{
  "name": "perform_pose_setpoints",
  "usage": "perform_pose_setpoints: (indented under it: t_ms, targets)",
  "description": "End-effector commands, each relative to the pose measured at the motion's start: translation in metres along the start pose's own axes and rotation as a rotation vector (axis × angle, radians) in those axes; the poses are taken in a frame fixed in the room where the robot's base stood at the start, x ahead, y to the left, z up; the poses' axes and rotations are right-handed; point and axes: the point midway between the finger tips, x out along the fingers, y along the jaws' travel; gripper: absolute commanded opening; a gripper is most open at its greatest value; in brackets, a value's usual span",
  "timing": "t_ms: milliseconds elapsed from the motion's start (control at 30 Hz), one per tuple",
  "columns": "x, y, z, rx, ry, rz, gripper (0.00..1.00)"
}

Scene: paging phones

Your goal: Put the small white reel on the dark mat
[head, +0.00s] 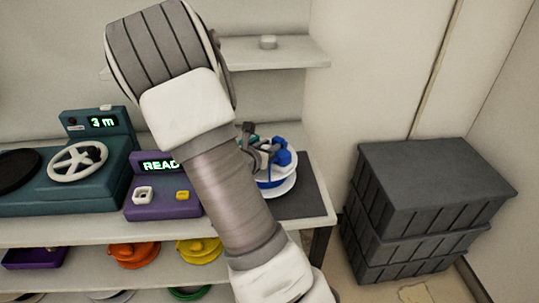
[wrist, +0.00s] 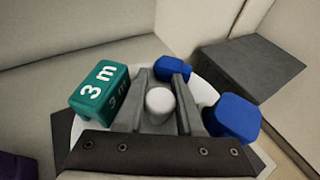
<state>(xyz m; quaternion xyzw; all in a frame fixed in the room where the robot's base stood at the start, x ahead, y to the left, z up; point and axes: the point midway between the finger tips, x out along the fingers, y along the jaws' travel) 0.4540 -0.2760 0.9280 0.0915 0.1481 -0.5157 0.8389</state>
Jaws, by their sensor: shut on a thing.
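The small white reel (head: 284,188) shows in the head view under my gripper (head: 254,148), over the dark mat (head: 310,199) at the shelf's right end. It has a white disc, blue winding and blue knobs. In the wrist view my gripper (wrist: 161,80) has its fingers on either side of a round white post at the middle of the reel (wrist: 203,92). A teal block marked "3 m" (wrist: 98,88) and the blue knobs surround the fingers. Dark mat (wrist: 66,128) shows past the disc's left edge. I cannot tell whether the reel touches the mat.
A teal machine (head: 104,185) with a white wheel and a purple box (head: 160,210) with a lit display stand to the left. Orange (head: 134,252) and yellow (head: 198,250) reels lie on the lower shelf. Stacked grey crates (head: 432,190) stand on the right.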

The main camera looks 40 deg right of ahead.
Motion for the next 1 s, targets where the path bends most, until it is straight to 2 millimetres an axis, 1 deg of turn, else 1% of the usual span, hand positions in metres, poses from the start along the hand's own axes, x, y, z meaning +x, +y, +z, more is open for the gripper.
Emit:
perform_pose_setpoints:
  t_ms: [33, 100, 200, 500, 633, 667, 800, 833, 1000]
  targets:
    - [0.004, 0.000, -0.010, -0.003, -0.001, -0.001, 0.00]
    - [0.007, 0.000, -0.018, -0.002, -0.002, -0.001, 0.00]
    - [0.009, 0.000, -0.025, -0.001, -0.003, 0.000, 0.00]
    - [0.010, 0.000, -0.026, 0.002, -0.003, 0.000, 0.00]
    - [0.011, 0.000, -0.030, 0.002, -0.003, 0.000, 0.00]
    - [0.011, 0.000, -0.030, 0.000, 0.000, 0.000, 0.39]
    - [0.010, 0.000, -0.029, 0.000, 0.000, 0.000, 0.64]
    - [0.010, -0.001, -0.029, 0.000, 0.000, 0.000, 0.66]
    - [0.010, -0.001, -0.029, 0.000, 0.000, 0.000, 0.66]
